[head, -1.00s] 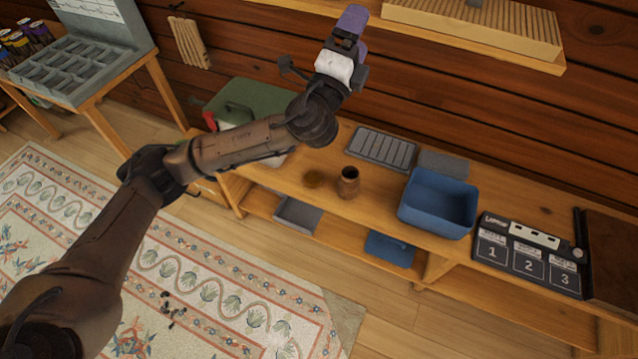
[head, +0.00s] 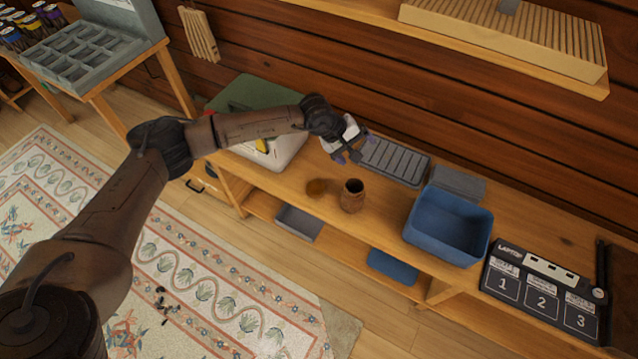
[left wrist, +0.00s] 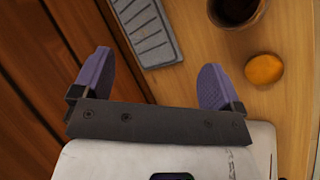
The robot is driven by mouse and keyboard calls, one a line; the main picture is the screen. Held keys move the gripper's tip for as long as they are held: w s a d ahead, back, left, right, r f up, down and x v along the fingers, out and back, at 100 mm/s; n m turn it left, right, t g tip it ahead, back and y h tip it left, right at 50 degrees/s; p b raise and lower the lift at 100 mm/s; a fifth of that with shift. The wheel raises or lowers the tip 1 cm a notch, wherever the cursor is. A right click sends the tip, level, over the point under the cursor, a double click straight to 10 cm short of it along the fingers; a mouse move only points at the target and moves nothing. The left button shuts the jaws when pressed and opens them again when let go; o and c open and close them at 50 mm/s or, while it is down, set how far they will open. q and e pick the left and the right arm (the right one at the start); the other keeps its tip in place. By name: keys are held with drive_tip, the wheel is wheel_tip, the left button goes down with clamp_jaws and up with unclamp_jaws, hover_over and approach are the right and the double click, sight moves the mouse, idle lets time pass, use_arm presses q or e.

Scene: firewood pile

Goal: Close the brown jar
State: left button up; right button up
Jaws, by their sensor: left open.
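The brown jar (head: 352,196) stands upright and open on the wooden bench. It also shows at the top of the left wrist view (left wrist: 236,8), with a dark inside. A round, flat, orange-brown lid (head: 316,187) lies on the bench just left of the jar, apart from it. In the left wrist view the lid (left wrist: 264,69) is below and right of the jar. My left gripper (head: 348,153) is open and empty, behind the jar and lid in the head view. Its purple fingers (left wrist: 158,82) are spread wide in the left wrist view. My right gripper is not in view.
A grey slotted tray (head: 395,161) lies behind the jar, near the gripper. A blue bin (head: 447,226) stands to the jar's right. A green and white box (head: 262,93) is at the bench's left, under my arm. Bare wood surrounds the lid's front side.

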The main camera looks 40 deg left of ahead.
use_arm(q)
drive_tip(key=s+a+f+m+g+y, duration=0.2)
drive_tip(key=s+a+m+y, duration=0.1)
drive_tip(key=a+m, duration=0.1)
drive_tip(key=m+g+y, duration=0.2)
drive_tip(key=m+g, duration=0.1)
drive_tip(key=m, duration=0.3)
hover_over(317, 186)
drive_tip(key=f, duration=0.1)
drive_tip(key=shift+f+m, duration=0.2)
drive_tip(key=shift+m, duration=0.6)
drive_tip(key=shift+f, duration=0.1)
wheel_tip(317, 186, down, 8)
drive_tip(key=b, duration=0.3)
drive_tip(key=shift+f, duration=0.2)
